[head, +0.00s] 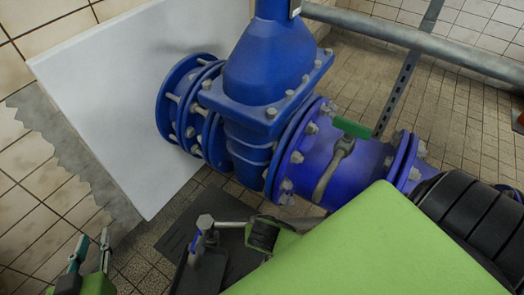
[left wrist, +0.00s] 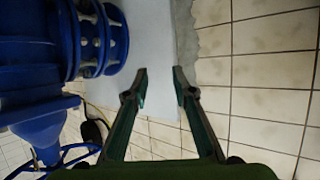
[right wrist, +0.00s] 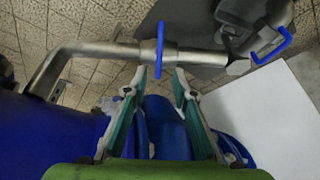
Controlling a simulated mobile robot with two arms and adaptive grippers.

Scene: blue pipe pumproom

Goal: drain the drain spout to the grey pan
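The drain spout (head: 327,180) is a bent metal pipe below the blue main pipe. In the right wrist view the spout (right wrist: 105,50) runs across the top, with a blue tap handle (right wrist: 160,42) and a hex-shaped end (right wrist: 238,67). My right gripper (right wrist: 161,80) is open, its fingers apart on either side of the handle's near end; I cannot tell whether they touch it. The grey pan (head: 245,268) is dark and lies on the floor below the spout, partly hidden by my right arm. It also shows in the right wrist view (right wrist: 188,18). My left gripper (head: 92,240) is open and empty, left of the pan.
A large blue valve (head: 265,75) and flanged pipe (head: 335,150) fill the middle, against a white slab (head: 120,90) on the tiled wall. A grey rail (head: 420,42) crosses the upper right.

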